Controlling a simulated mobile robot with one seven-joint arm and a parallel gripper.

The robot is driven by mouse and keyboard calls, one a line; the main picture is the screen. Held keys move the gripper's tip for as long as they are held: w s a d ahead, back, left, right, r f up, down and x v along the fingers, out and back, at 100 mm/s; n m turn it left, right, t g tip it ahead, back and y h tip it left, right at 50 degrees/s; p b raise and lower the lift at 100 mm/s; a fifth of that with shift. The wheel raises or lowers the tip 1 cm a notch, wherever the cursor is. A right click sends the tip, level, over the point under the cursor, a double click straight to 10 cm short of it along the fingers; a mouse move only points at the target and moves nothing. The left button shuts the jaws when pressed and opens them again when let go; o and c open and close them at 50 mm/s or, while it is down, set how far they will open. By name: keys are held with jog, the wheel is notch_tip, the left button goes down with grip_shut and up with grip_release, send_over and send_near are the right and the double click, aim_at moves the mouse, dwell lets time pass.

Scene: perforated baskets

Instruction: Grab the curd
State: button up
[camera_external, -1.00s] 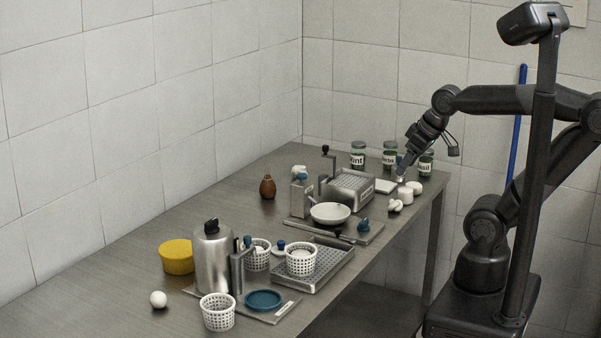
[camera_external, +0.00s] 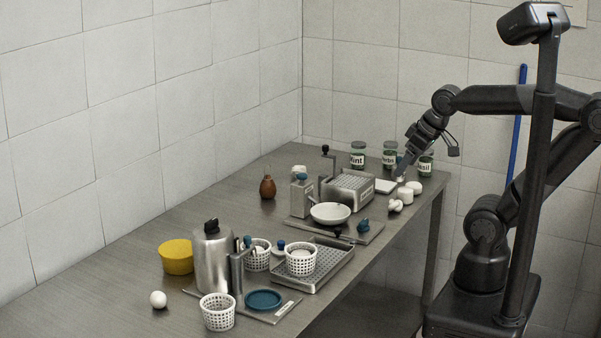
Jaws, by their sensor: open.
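Several small white pieces that look like curd lie at the far right end of the steel table: a short cylinder (camera_external: 405,195), a rounded piece (camera_external: 414,187) and a lumpy piece (camera_external: 395,206). I cannot tell which one is the curd. White stuff also shows inside a perforated basket (camera_external: 301,263) on the draining tray. My gripper (camera_external: 399,174) is open and points down at the far right end, just above and behind the white cylinder. Its fingertips are small and partly lost against the jars, and I see nothing held in it.
Labelled jars (camera_external: 390,155) stand behind my gripper. A white bowl (camera_external: 330,213), a steel canister (camera_external: 212,262) and a yellow tub (camera_external: 176,257) stand nearer. The table's left side is mostly clear.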

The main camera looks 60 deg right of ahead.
jog(key=w+d+r, duration=0.2)
jog(key=w, duration=0.5)
jog(key=w+d+r, duration=0.2)
jog(key=w, duration=0.6)
jog(key=m+h, duration=0.1)
jog(key=m, duration=0.1)
send_over(301, 166)
jog(key=s, duration=0.3)
jog(key=f, duration=2)
jog(key=shift+w+a+f, duration=0.2)
jog(key=shift+f, duration=0.05)
jog(key=shift+x, duration=3.15)
jog(key=shift+s+d, duration=0.1)
jog(key=shift+c, duration=0.3)
